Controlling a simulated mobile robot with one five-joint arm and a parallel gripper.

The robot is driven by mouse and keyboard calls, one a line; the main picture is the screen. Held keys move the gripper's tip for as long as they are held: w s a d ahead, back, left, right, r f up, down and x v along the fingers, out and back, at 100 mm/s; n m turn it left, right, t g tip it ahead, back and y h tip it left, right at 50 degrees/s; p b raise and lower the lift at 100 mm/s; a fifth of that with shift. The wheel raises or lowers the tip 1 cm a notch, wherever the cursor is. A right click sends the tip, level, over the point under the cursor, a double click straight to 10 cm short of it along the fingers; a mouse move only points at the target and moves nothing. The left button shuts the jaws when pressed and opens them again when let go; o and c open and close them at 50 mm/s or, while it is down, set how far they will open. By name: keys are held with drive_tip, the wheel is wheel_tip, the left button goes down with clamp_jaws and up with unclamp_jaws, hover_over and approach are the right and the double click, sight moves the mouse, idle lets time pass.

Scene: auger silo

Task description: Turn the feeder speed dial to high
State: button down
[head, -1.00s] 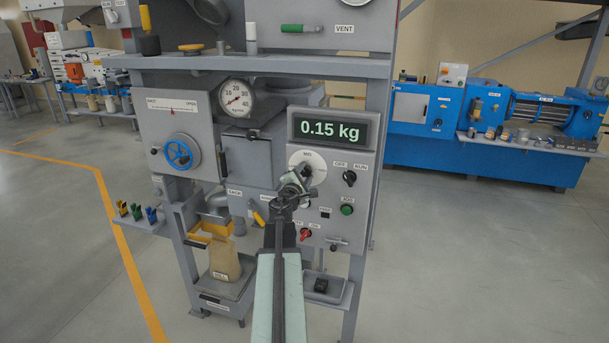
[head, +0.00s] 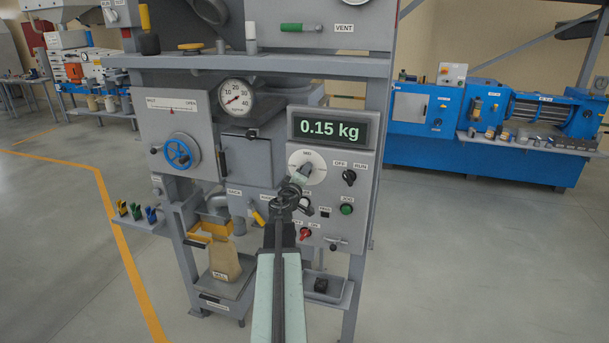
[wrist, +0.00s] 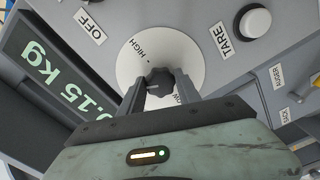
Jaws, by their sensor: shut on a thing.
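The feeder speed dial has a round white plate (head: 318,163) on the grey panel, below the lit display. In the wrist view, its dark knob (wrist: 158,82) sits at the centre of the white plate (wrist: 190,58), with HIGH printed at upper left and LOW at lower right, partly covered by a finger. My gripper (wrist: 157,90) is shut on the knob, one finger on each side. The knob's pointer direction is hard to make out. In the head view my gripper (head: 299,180) covers the lower part of the dial and hides the knob.
The display (head: 331,129) reads 0.15 kg. A black OFF/RUN switch (head: 349,177) and a green JOG button (head: 347,209) are right of the dial. A red switch (head: 305,234) sits below. The white TARE button (wrist: 255,22) is near the dial in the wrist view.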

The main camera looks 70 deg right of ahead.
drive_tip(key=m, duration=1.2)
drive_tip(key=shift+w, duration=0.1)
drive_tip(key=shift+m, duration=0.4)
drive_tip(key=c, duration=0.9)
unclamp_jaws()
drive_tip(key=shift+f, duration=0.1)
drive_tip(key=shift+o, duration=0.2)
drive_tip(key=a, duration=0.7)
drive_tip(key=shift+s+a, duration=0.25)
drive_tip(key=shift+a, duration=0.1)
